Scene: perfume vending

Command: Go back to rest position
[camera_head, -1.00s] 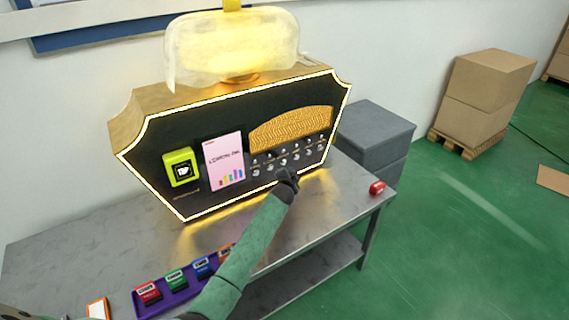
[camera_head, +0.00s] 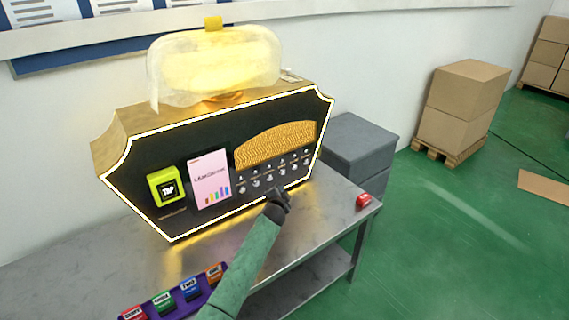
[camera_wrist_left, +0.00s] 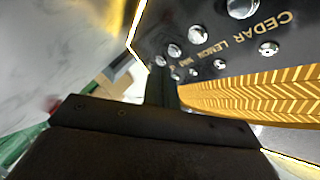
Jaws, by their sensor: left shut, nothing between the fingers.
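My left gripper (camera_head: 279,193) is shut and empty, just in front of the lower right part of the vending machine (camera_head: 150,226). It is near the row of silver buttons (camera_head: 268,180), and I cannot tell whether it touches the panel. In the left wrist view the dark gripper body (camera_wrist_left: 150,125) is close to the black panel, with silver buttons (camera_wrist_left: 195,35), scent names such as CEDAR and LEMON, and the gold patterned plate (camera_wrist_left: 255,95). My right gripper is not in view.
The machine stands on a metal table (camera_head: 320,215). A purple tray (camera_head: 190,301) with several coloured items lies at the front left. A red item (camera_head: 363,201) sits near the right edge. A grey cabinet (camera_head: 360,150) and cardboard boxes (camera_head: 460,105) stand to the right.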

